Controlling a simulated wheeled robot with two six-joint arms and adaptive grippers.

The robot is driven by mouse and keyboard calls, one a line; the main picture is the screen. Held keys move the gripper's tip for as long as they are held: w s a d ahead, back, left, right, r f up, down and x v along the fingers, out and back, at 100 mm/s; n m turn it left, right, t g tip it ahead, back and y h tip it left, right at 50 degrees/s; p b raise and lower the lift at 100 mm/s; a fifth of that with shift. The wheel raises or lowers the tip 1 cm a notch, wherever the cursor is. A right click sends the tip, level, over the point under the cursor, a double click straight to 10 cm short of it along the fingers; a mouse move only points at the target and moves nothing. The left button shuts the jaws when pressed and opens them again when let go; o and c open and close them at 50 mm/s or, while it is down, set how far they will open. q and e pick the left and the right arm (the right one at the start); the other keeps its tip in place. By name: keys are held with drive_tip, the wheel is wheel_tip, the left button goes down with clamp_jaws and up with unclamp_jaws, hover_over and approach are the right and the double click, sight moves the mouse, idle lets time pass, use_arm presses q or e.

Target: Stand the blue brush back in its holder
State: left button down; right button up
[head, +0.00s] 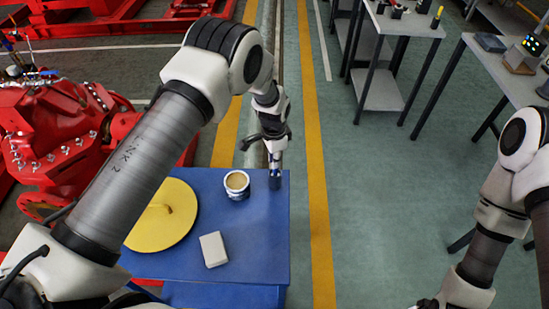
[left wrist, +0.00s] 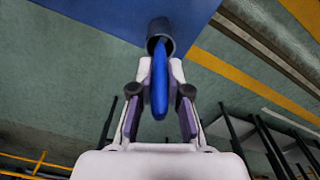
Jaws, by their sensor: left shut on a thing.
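The blue brush (left wrist: 159,85) is between the fingers of my left gripper (left wrist: 161,68), which is shut on it. In the head view my left gripper (head: 274,150) points down over the right edge of the blue table. The holder (left wrist: 160,30), a dark round cup, stands on that table and also shows in the head view (head: 275,182) right below the gripper. In the left wrist view the brush's far end lies at the holder's mouth and seems to enter it; how deep is hidden. Of my right gripper only a dark bit (head: 426,303) shows at the bottom edge.
The blue table (head: 255,245) also bears a yellow disc (head: 165,225), a white tin (head: 237,185) and a pale block (head: 213,249). A red machine (head: 50,130) stands at left. Workbenches (head: 410,22) stand at right, with open floor (head: 365,190) between.

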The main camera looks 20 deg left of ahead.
use_arm(q)
drive_tip(key=c, duration=1.1)
unclamp_jaws()
drive_tip(key=shift+o, duration=0.2)
drive_tip(key=shift+r, duration=0.1)
drive_tip(key=shift+r+p, duration=3.1)
drive_tip(key=shift+r, duration=1.4)
drive_tip(key=shift+f, duration=0.1)
